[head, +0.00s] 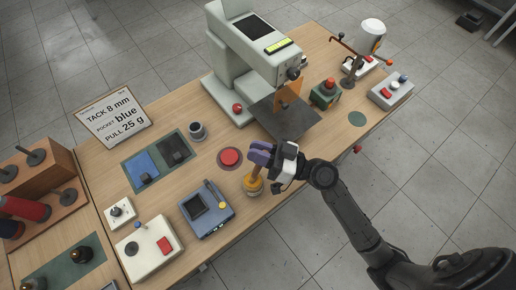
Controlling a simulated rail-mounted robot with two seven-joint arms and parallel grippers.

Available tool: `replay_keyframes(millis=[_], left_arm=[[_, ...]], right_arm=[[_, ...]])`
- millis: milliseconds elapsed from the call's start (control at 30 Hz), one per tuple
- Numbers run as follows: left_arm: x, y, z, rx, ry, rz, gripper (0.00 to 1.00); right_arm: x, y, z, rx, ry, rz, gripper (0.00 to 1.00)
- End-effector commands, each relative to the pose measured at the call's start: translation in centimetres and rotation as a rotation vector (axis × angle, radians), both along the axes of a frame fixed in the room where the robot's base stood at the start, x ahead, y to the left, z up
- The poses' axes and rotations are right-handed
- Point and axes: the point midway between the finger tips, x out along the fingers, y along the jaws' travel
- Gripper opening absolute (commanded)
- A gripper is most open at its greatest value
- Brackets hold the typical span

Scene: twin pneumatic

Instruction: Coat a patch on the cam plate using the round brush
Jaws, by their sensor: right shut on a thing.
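My right gripper (261,155) comes in from the lower right and is shut on what looks like the handle of the round brush (257,171). The brush points down into or just over a small amber pot (253,185) near the table's front edge. The bristles are hidden, so I cannot tell whether they touch the inside. No part is clearly recognisable as the cam plate. A dark flat plate (291,124) lies at the foot of the press machine. My left gripper is out of view.
The grey-green press machine (233,60) stands behind my gripper. A red round button (229,157) and a blue scale-like device (207,208) are left of the pot. A lettered sign (112,117) stands at the left.

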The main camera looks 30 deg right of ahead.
Motion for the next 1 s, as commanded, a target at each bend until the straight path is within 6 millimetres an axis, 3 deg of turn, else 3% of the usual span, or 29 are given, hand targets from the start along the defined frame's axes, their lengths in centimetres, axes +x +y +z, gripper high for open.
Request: replay_keyframes(millis=[167,1000], left_arm=[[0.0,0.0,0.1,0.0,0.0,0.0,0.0],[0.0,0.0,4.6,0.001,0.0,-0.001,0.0]], right_arm=[[0.0,0.0,-0.2,-0.005,0.006,0.0,0.0],[0.0,0.0,6.4,-0.001,0.0,0.0,0.0]])
